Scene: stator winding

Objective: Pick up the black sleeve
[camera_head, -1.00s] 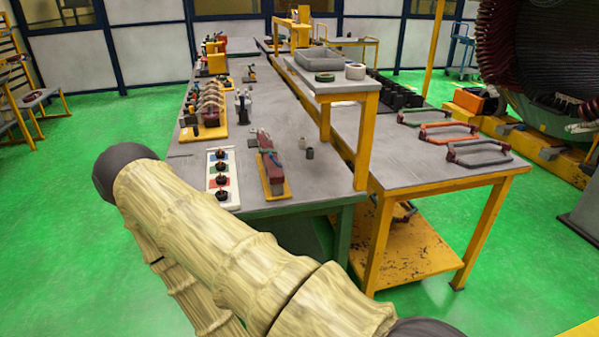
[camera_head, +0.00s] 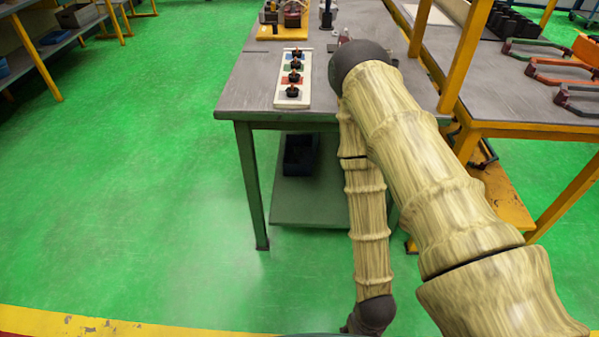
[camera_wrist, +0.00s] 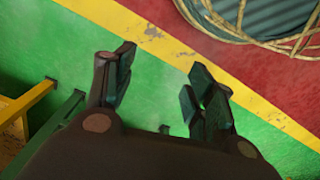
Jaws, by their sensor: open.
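I cannot make out the black sleeve for certain. In the head view, several small black pieces (camera_head: 293,91) with orange tips stand in a row on coloured squares of a white board (camera_head: 290,104), near the table's left front corner. My arm hides the table surface to the right of the board. My gripper (camera_wrist: 163,82) shows in the wrist view with its fingers spread wide. It is empty and hangs over green floor, away from the table top. The gripper does not show in the head view.
The grey worktable (camera_head: 250,95) has a bare front left corner. A yellow-framed table (camera_head: 495,85) with coloured handled frames stands on the right. Open green floor lies left.

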